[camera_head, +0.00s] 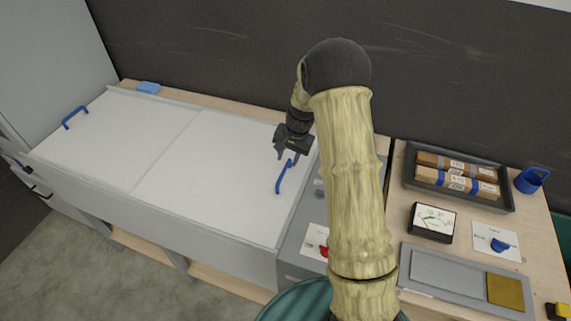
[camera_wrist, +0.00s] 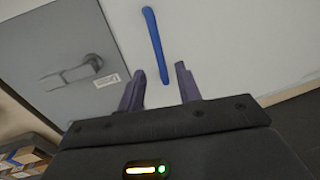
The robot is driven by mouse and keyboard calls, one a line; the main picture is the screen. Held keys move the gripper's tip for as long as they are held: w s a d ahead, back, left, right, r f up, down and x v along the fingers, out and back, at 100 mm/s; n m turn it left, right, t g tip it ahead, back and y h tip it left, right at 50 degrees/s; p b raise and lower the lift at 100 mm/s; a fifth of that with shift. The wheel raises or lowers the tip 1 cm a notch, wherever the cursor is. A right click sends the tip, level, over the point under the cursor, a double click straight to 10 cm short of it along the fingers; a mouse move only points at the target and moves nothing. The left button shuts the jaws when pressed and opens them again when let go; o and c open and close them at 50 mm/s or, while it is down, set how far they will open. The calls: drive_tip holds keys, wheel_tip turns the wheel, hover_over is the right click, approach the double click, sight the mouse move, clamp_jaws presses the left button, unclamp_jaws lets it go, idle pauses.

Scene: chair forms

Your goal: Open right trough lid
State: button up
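The right trough lid (camera_head: 215,165) is a white flat panel lying shut on the long trough. Its blue bar handle (camera_head: 284,177) is near its right edge. In the wrist view the handle (camera_wrist: 154,45) is a blue bar just beyond the fingertips. My gripper (camera_head: 288,155) is over the lid's right edge, at the handle's far end.
A grey panel with a red knob (camera_head: 323,250) adjoins the lid on the right. Further right, a wooden bench holds a tray of boxes (camera_head: 410,180), a gauge (camera_head: 432,222) and a blue cup (camera_head: 531,179). A blue sponge (camera_head: 148,87) lies on the back ledge. A dark wall stands behind.

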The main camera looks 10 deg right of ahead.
sight(284, 170)
drive_tip(key=f, duration=0.5)
drive_tip(key=shift+w+a+p, duration=0.3)
drive_tip(key=shift+a+p, duration=0.05)
drive_tip(key=shift+a, duration=0.05)
clamp_jaws()
